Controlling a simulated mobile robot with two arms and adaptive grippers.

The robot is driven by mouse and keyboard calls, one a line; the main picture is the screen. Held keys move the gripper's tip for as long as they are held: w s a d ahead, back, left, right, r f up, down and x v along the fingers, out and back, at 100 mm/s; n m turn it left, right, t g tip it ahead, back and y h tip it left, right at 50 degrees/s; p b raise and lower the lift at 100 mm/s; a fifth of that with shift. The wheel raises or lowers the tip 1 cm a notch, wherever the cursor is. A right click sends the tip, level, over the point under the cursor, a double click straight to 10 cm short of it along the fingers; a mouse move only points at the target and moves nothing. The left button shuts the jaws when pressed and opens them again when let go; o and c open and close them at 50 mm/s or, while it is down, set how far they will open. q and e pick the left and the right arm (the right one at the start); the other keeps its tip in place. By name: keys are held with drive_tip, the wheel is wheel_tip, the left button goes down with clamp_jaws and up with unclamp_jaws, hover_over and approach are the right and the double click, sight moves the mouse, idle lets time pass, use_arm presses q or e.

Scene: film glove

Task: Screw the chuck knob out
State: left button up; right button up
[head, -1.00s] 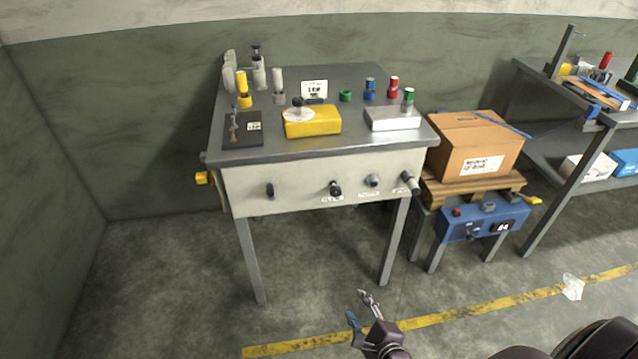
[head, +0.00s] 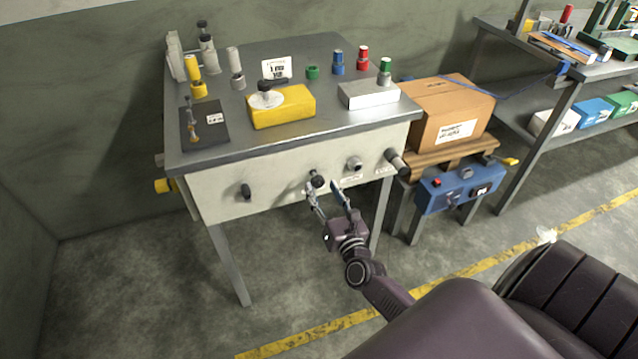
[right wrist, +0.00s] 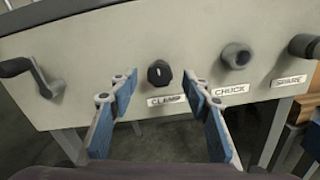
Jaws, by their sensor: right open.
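The chuck knob (head: 354,163) is a grey round knob on the pale front panel of the workbench. In the right wrist view the grey knob (right wrist: 237,56) sits above a label reading CHUCK, right of the gripper. My right gripper (head: 325,192) is open and empty in front of the panel, below and left of the chuck knob. In the right wrist view its blue-padded fingers (right wrist: 160,88) point at the black clamp knob (right wrist: 160,73), one to either side of it in the picture; contact cannot be told. My left gripper is not in view.
A black crank (head: 245,191) is left of the clamp knob, and the spare knob (head: 396,160) juts out at the right. A cardboard box (head: 448,108) and a blue unit (head: 460,190) stand right of the bench. The floor in front is open.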

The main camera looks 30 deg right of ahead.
sight(316, 178)
drive_tip(key=shift+x, duration=1.05)
drive_tip(key=shift+w, duration=0.3)
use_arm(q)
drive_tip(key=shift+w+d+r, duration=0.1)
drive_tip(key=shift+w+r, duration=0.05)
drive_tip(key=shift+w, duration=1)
use_arm(e)
drive_tip(key=shift+c, duration=0.3)
drive_tip(key=c, duration=1.1)
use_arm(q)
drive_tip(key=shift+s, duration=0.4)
use_arm(e)
drive_tip(key=shift+n, duration=0.4)
